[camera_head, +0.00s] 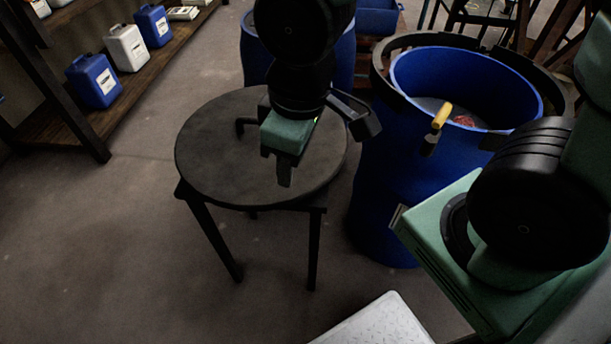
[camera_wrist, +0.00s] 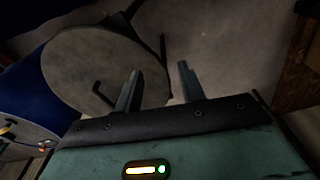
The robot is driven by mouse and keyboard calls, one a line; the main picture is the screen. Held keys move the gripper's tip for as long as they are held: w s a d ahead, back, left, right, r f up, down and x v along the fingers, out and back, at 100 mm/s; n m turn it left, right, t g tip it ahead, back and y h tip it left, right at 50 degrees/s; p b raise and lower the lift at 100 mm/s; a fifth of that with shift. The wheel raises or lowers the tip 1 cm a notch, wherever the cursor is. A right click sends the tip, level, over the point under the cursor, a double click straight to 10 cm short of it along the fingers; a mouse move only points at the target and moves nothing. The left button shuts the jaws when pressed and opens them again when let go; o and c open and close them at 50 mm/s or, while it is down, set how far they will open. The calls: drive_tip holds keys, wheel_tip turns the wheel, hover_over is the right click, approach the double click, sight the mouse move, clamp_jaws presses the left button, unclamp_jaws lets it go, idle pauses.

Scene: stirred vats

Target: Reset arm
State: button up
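My gripper (camera_head: 276,168) hangs from my arm above the round dark table in the head view, fingers pointing down. In the wrist view my gripper (camera_wrist: 160,70) has its two fingers apart, with only bare floor and the table's edge showing between them. Nothing is held. The round table (camera_head: 215,165) stands below it, and its top also shows in the wrist view (camera_wrist: 75,55).
A dark bent piece (camera_wrist: 98,92) appears at the tabletop, partly hidden in the head view. A blue vat (camera_head: 375,190) stands right of the table, with a yellow-handled item (camera_head: 441,115) at its rim. Another blue vat (camera_head: 345,60) is behind. Shelves with jugs (camera_head: 93,80) stand left; left floor is clear.

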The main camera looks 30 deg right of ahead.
drive_tip(key=s+a+r+g, duration=0.1)
drive_tip(key=s+r, duration=0.1)
drive_tip(key=s, duration=0.4)
drive_tip(key=shift+s+a+r+m, duration=0.15)
drive_tip(key=shift+a+m, duration=0.05)
drive_tip(key=shift+m, duration=0.2)
